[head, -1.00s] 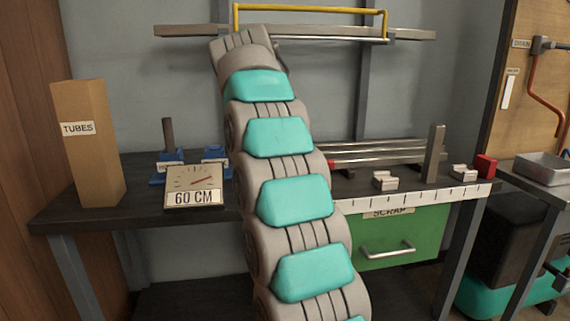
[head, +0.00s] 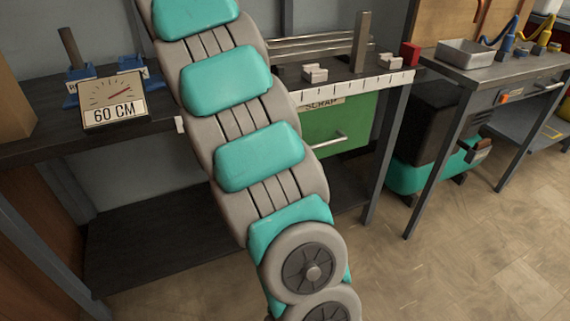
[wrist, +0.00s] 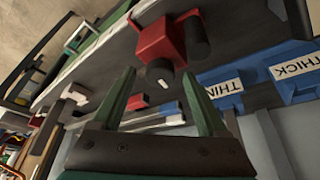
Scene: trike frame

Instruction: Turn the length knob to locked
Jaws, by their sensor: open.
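My gripper (wrist: 158,73) shows in the wrist view with its two green fingers apart and nothing held between them. A red block (wrist: 158,38) on the bench lies just beyond the fingertips. A dark round knob with a white mark (wrist: 164,76) sticks out of it toward me, in line with the gap between the fingers. I cannot tell whether a finger touches it, and no lock label is readable. A second dark cylinder (wrist: 196,45) sits beside it. In the head view my arm hides this part of the bench, and the gripper is out of frame.
The bench holds a 60 CM gauge (head: 113,101) at left and a ruler strip (head: 355,88) along its front edge. A green scrap drawer (head: 335,128) hangs below. Blue holders labelled THIN (wrist: 222,86) and THICK (wrist: 293,72) are right of the fingers. A side table (head: 505,65) stands right.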

